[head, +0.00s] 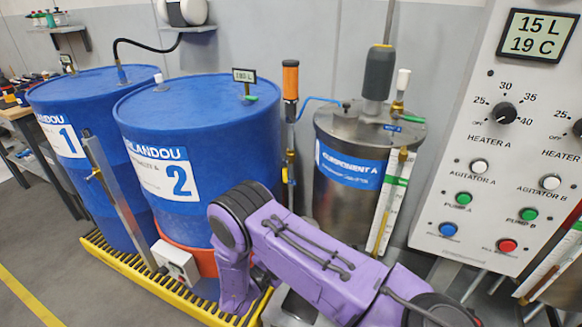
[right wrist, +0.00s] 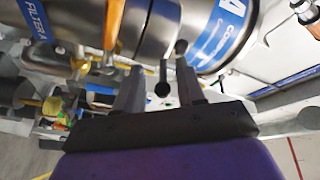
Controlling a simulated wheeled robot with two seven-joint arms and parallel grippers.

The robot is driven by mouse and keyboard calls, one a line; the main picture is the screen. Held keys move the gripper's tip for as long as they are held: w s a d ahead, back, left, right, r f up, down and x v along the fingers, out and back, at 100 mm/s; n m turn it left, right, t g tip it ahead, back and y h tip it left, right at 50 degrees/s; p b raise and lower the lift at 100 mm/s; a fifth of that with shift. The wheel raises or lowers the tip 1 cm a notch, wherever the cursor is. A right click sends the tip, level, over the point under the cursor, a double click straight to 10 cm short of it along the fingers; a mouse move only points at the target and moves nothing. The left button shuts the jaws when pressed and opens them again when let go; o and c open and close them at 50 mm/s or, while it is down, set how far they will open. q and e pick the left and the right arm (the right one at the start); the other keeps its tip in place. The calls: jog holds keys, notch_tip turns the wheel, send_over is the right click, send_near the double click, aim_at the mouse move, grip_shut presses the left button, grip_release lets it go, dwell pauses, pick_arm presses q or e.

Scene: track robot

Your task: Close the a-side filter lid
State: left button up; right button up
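In the right wrist view, my right gripper (right wrist: 160,90) has its two grey fingers apart, with nothing between them that I can see held. A dark rod with a round knob (right wrist: 163,89) shows between the fingers in the picture; I cannot tell whether it is the lid's handle or how far away it is. A steel body with a blue label reading FILTER A (right wrist: 36,18) is at the upper left. I cannot make out the lid's state. In the head view the filter is not visible, and a purple arm of mine covers the lower middle. My left gripper is not in view.
Two blue drums (head: 75,110) (head: 205,120) stand on a yellow-edged grate (head: 120,265). A control panel (head: 530,130) is at right. An orange handle (right wrist: 113,22) lies close above my right gripper.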

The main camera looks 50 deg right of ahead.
jog(key=a+f+b, duration=0.1)
jog(key=a+b, duration=0.1)
jog(key=a, duration=0.8)
jog(key=shift+w+a+f, duration=0.2)
jog(key=shift+w+f, duration=0.1)
jog(key=shift+w, duration=0.1)
